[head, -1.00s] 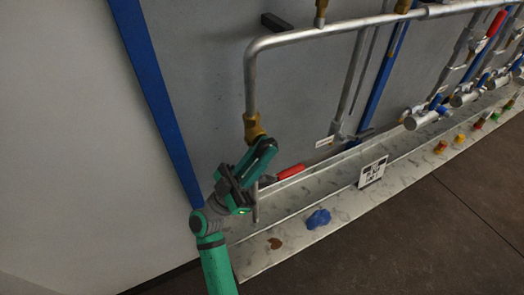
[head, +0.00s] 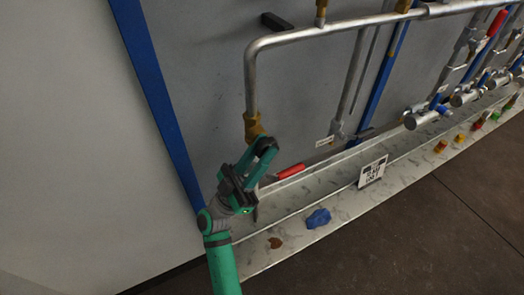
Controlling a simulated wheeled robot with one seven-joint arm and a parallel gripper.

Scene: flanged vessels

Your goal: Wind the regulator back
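A brass fitting (head: 253,125), which looks like the regulator, sits at the lower end of the grey pipe that bends down at the left. My green and black gripper (head: 262,152) is just below it and covers whatever is under the brass. A thin grey piece (head: 256,214) shows below my gripper; I cannot tell what it belongs to. My fingertips are close to the brass, but contact is not clear. Whether the fingers are open or shut on something is hidden by the angle.
A red handle (head: 290,171) is close to the right of my gripper. A pale ledge (head: 340,205) runs below, with a blue knob (head: 318,218), a brown patch (head: 275,243) and a printed sign (head: 372,172). A blue post (head: 155,95) stands at left. More valves and pipes crowd the right.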

